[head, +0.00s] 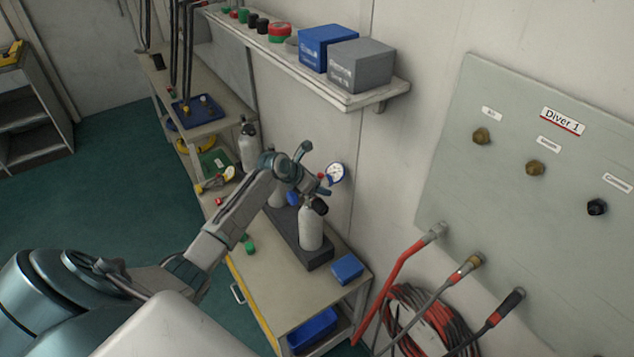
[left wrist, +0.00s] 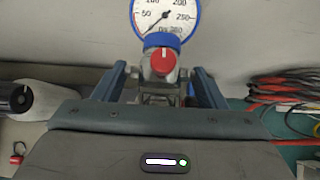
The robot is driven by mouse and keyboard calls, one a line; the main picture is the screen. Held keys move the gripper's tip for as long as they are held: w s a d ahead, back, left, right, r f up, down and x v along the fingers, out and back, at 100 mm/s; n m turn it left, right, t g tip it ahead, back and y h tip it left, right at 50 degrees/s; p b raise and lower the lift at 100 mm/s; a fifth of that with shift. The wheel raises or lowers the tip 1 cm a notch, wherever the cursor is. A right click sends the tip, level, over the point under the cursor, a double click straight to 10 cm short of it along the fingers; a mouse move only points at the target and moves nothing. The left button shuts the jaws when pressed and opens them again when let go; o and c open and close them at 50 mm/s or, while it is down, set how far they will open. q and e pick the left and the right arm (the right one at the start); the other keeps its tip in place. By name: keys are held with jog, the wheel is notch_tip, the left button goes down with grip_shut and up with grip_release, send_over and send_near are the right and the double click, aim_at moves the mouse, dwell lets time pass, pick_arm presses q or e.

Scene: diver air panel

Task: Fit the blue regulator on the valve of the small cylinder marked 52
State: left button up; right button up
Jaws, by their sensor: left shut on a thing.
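The blue regulator (head: 336,173) has a round white gauge with a blue rim. In the left wrist view the regulator (left wrist: 162,41) shows its gauge and a red knob between my fingers. My left gripper (head: 318,187) is shut on it, just above a grey cylinder (head: 311,229) with a black valve knob, upright in a dark rack. I cannot tell whether the regulator touches the valve. A second cylinder (head: 277,194) stands behind, partly hidden by my arm. No mark 52 is readable on either. My right gripper is out of view.
The rack (head: 318,257) stands on a bench beside a blue box (head: 347,268). A shelf (head: 345,98) with boxes hangs above. Hoses (head: 408,312) and a wall panel (head: 540,150) are at the right. Another cylinder (head: 248,148) stands farther back.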

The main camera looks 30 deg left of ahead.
pick_arm(q)
jog(key=shift+f, duration=0.35)
dwell(0.7)
jog(key=o, duration=1.5)
jog(key=shift+s+f, duration=0.1)
jog(key=shift+s+a+r, duration=0.15)
jog(key=shift+s+r, duration=0.05)
jog(key=b+v, duration=0.2)
jog(key=v, duration=0.8)
jog(key=shift+r, duration=0.25)
